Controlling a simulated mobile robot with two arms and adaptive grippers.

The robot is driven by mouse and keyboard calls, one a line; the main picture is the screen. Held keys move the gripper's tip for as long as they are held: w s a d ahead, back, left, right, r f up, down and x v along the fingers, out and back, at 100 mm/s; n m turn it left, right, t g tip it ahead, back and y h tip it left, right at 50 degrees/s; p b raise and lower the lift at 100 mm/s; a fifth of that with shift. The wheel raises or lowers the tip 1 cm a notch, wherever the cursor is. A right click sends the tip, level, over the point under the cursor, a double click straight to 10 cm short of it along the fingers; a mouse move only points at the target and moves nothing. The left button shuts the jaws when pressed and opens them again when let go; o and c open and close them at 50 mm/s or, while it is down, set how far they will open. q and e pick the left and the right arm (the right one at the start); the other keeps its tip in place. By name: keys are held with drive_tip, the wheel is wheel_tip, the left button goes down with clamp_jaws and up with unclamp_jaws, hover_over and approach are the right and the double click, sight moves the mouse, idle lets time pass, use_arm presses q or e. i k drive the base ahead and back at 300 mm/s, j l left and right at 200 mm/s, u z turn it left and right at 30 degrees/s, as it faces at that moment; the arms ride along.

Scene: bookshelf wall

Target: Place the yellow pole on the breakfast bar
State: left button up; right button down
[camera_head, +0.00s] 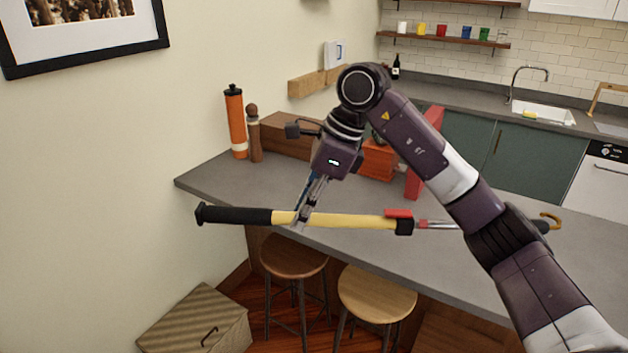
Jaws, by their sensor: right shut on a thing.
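The yellow pole (350,221) has a black grip at its left end, a red and black clip to the right of its yellow part, and a thinner metal section running on behind my arm. A yellow hooked tip shows past the arm. My right gripper (303,218) is shut on the yellow part near the black grip. The pole lies roughly level across the picture, in front of the grey breakfast bar (225,185) and overlapping its front edge. I cannot tell whether it touches the top. My left gripper is not in view.
On the bar stand an orange bottle (235,122), a wooden pepper mill (254,135), a brown wooden box (290,136), an orange box (378,160) and a red upright piece (413,184). Two stools (292,256) (377,293) and a striped box (200,322) are below. The bar's front strip looks clear.

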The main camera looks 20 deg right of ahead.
sight(262, 187)
drive_tip(key=i, duration=2)
